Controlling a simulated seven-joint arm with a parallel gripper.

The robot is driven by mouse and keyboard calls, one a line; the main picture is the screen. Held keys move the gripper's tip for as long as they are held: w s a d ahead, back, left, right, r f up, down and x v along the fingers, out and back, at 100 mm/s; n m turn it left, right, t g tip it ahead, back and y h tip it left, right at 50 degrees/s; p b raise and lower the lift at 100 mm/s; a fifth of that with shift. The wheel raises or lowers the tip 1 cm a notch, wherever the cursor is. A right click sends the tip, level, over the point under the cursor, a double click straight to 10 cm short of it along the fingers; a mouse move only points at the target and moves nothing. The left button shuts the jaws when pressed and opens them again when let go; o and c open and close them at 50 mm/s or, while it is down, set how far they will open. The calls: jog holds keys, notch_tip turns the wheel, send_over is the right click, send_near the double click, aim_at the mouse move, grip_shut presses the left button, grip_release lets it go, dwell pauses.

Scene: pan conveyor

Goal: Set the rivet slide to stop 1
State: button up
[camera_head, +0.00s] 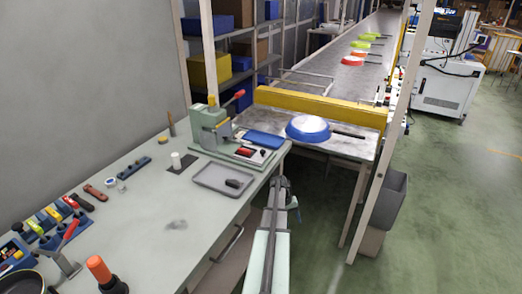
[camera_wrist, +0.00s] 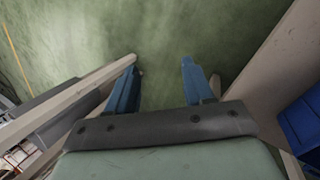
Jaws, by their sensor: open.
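A green rivet press (camera_head: 211,127) with a red-tipped lever stands at the far right end of the grey workbench. On its base is a small red piece (camera_head: 244,152) beside a pale plate (camera_head: 259,155). This looks like the rivet slide, but its stop marks are too small to read. My gripper (camera_head: 288,188) is off the bench's right edge, to the right of and nearer than the press, apart from it. In the wrist view my gripper (camera_wrist: 160,66) has its two blue fingers spread, with only green floor between them. The press and slide are not recognisable in that view.
A grey tray (camera_head: 222,180) with a dark piece lies in front of the press. A blue pan (camera_head: 307,127) sits on the conveyor end table, near a yellow rail (camera_head: 318,105). A pale post (camera_head: 385,160) stands to the right. Several tools line the bench's left side.

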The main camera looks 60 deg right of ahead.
jog(key=s+d+r+n+h, duration=0.1)
jog(key=d+r, duration=0.4)
jog(key=r, duration=0.3)
jog(key=s+d+r+h, duration=0.1)
jog(key=d+r, duration=0.4)
jog(key=r, duration=0.3)
notch_tip(320, 180, up, 28)
jog(key=m+t+h, duration=0.1)
jog(key=m, duration=1.4)
send_over(263, 150)
jog(key=w+a, duration=0.4)
jog(key=x, duration=1.3)
jog(key=shift+w+f, duration=0.15)
jog(key=shift+c, duration=0.5)
grip_shut()
